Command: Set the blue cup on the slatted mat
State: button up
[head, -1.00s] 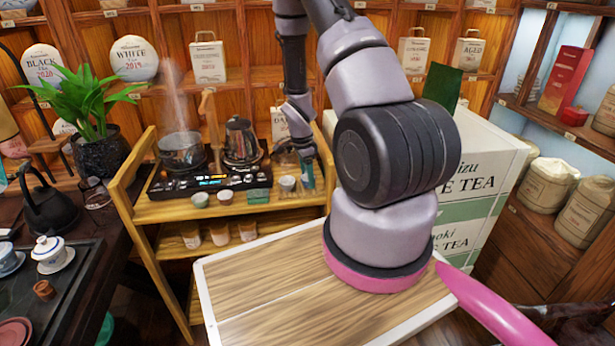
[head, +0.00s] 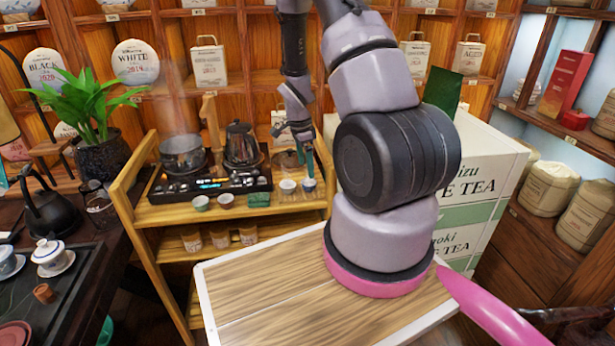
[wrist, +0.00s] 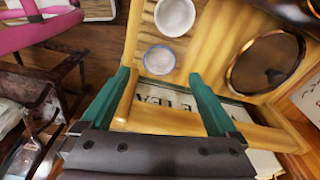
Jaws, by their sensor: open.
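The blue cup (head: 308,185) stands at the front right of the wooden trolley top, beside a white cup (head: 287,186). In the wrist view the blue-rimmed cup (wrist: 159,60) is upright and seen from above, with the white cup (wrist: 175,16) just beyond it. My gripper (head: 302,160) is above the blue cup. Its green fingers (wrist: 163,90) are spread wide and empty, and the cup shows between and slightly beyond their tips.
A steaming pot (head: 183,155) and a dark kettle (head: 241,143) stand on the black stove unit behind.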

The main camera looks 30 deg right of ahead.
jog(key=s+a+r+n+t+y, duration=0.1)
jog(key=s+a+r+n, duration=0.1)
jog(key=r, duration=0.7)
jog(key=s+a+r+n+t, duration=0.1)
jog(key=a+r+n, duration=0.1)
jog(key=r, duration=0.8)
jog(key=s+a+r+n+t+y, duration=0.1)
jog(key=s+a+r+n+t, duration=0.15)
jog(key=r, duration=0.65)
jog(key=s+a+r+n+t, duration=0.1)
jog(key=s+a+r+n, duration=0.2)
jog(key=s+r, duration=0.3)
jog(key=s+a+r+n+t+y, duration=0.1)
jog(key=s+a+r+n, duration=0.2)
jog(key=s+r+n, duration=0.2)
jog(key=s+r, duration=0.2)
jog(key=s, duration=0.1)
jog(key=shift+s+t, duration=0.15)
jog(key=shift+t, duration=0.2)
